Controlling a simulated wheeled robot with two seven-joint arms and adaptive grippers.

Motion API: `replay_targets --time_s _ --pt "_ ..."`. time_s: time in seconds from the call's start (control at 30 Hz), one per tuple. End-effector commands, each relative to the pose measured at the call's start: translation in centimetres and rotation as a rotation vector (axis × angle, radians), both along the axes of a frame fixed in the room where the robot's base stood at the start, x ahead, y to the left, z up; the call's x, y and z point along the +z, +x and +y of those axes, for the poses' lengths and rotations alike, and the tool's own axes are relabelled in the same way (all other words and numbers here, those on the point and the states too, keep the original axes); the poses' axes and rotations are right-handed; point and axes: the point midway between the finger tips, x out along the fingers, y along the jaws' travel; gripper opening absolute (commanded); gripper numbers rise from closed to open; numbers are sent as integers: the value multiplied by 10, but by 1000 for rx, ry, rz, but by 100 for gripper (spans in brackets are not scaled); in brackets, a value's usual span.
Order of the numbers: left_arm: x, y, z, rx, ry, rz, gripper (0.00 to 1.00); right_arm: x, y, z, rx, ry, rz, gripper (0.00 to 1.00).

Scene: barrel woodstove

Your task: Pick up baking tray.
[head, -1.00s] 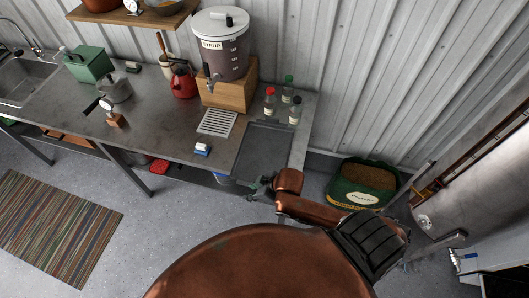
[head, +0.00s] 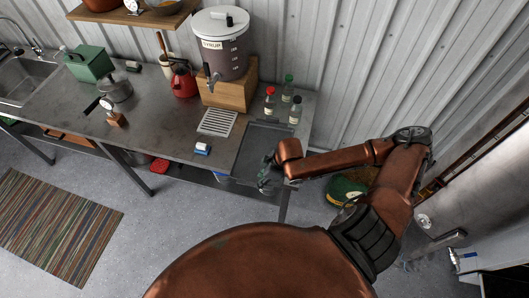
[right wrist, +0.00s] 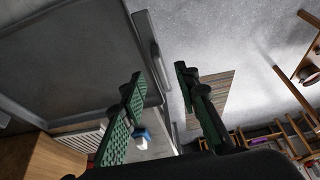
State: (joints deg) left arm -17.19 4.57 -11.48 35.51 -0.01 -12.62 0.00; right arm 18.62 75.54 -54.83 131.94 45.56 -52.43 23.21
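The baking tray (head: 264,150) is a dark grey, shallow rectangular tray lying flat at the right end of the metal counter. My right gripper (head: 265,180) is at the tray's front right corner in the head view. In the right wrist view, the tray (right wrist: 70,50) fills the upper left, and its raised rim runs toward the gap between the two green-padded fingers. The right gripper (right wrist: 160,78) is open there, with nothing clamped. I cannot tell whether a finger touches the rim. My left gripper is not in view.
Small bottles (head: 288,96) stand behind the tray, near the corrugated wall. A white slotted grate (head: 217,122) and a blue-and-white item (head: 203,149) lie left of it. A syrup dispenser (head: 220,45) stands on a wooden box (head: 230,88). A green sack (head: 345,188) sits on the floor.

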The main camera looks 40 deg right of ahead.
Motion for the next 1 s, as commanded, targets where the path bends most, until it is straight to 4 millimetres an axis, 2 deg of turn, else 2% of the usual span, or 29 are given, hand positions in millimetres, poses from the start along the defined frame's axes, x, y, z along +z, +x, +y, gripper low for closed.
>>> replay_targets --time_s 0.33,0.63,1.0 --pt "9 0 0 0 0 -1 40 -39 17 15 1 0 -1 29" --pt "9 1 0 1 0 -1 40 -43 18 16 1 -1 -1 28" --pt "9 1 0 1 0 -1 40 -43 18 15 1 -1 -1 3"
